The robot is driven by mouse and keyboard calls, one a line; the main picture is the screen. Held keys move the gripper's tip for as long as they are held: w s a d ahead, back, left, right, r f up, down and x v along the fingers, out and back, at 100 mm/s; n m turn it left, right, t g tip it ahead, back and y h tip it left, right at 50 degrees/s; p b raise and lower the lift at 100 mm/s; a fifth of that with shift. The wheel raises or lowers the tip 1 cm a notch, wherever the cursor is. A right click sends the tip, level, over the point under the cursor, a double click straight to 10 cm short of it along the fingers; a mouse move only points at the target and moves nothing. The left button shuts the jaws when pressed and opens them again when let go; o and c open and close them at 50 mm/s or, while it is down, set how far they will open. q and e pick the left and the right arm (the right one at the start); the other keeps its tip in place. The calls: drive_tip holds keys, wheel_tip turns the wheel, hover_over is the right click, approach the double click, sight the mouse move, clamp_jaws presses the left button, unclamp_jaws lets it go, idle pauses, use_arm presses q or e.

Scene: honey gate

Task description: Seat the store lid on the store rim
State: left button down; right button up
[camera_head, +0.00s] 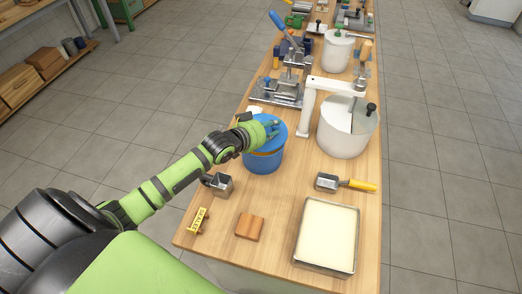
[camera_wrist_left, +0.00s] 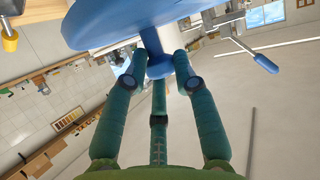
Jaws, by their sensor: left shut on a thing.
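The round blue store lid (camera_head: 258,136) is held flat-side down over the blue store tub (camera_head: 264,162). A brownish band shows between the lid's front edge and the tub; I cannot tell whether the lid touches the rim. The rim itself is mostly hidden by the lid. My left gripper (camera_head: 272,128) is above the lid, shut on its knob. In the left wrist view the fingers close around the blue knob (camera_wrist_left: 160,68) under the broad lid disc (camera_wrist_left: 115,22). My right gripper is not in view.
Right of the tub stand a white post with an arm (camera_head: 307,108) and a large white pot (camera_head: 346,128). A metal press (camera_head: 285,90) stands behind.

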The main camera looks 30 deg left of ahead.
use_arm(q)
drive_tip(key=shift+f+b, duration=0.7)
drive_tip(key=shift+f, duration=0.35)
idle(0.5)
drive_tip(key=shift+p, duration=0.35)
idle(0.4)
drive_tip(key=shift+f, duration=0.55)
idle(1.0)
idle(0.3)
drive_tip(key=shift+s+f, duration=0.1)
drive_tip(key=c, duration=1.2)
unclamp_jaws()
drive_tip(key=shift+o, duration=0.2)
drive_tip(key=shift+r, duration=0.2)
